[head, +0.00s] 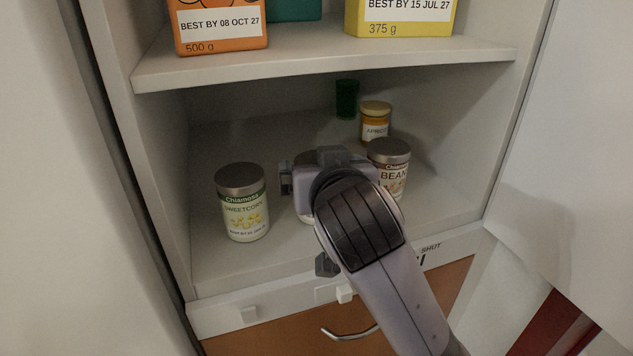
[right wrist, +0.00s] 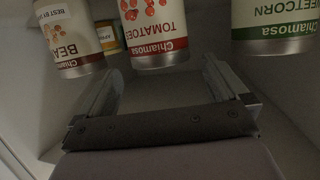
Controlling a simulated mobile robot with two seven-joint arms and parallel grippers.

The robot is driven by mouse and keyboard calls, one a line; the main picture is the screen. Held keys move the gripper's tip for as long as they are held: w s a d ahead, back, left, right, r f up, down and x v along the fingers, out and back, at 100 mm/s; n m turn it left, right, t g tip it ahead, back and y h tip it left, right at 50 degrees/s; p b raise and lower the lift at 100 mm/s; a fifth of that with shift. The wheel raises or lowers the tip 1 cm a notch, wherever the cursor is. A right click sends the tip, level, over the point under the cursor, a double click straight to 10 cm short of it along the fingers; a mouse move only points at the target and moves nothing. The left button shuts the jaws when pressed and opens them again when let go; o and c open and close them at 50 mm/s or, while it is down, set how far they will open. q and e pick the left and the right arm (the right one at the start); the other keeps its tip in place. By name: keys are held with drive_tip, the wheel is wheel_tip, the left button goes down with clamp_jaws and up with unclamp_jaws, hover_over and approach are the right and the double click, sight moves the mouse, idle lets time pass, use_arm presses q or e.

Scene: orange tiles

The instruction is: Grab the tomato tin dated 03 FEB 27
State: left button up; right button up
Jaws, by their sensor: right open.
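The tomato tin (right wrist: 152,35), with a white label, red fruit pictures and a red band, stands on the lower shelf. In the right wrist view it appears upside down, in line with the gap between my fingers. My right gripper (right wrist: 163,78) is open and empty, with its fingertips close to the tin; I cannot tell whether they are beside it. In the head view my right gripper (head: 322,180) hides most of this tin. Its date is not readable in either view. My left gripper is not in view.
A sweetcorn tin (head: 242,205) stands to the left and a beans tin (head: 390,165) to the right, close to my gripper. Behind are an apricot jar (head: 375,122) and a dark green item (head: 347,98). The upper shelf (head: 320,66) holds boxes and overhangs the space.

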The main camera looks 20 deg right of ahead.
drive_tip(key=x, duration=0.5)
drive_tip(key=c, duration=1.3)
drive_tip(key=shift+p, duration=0.3)
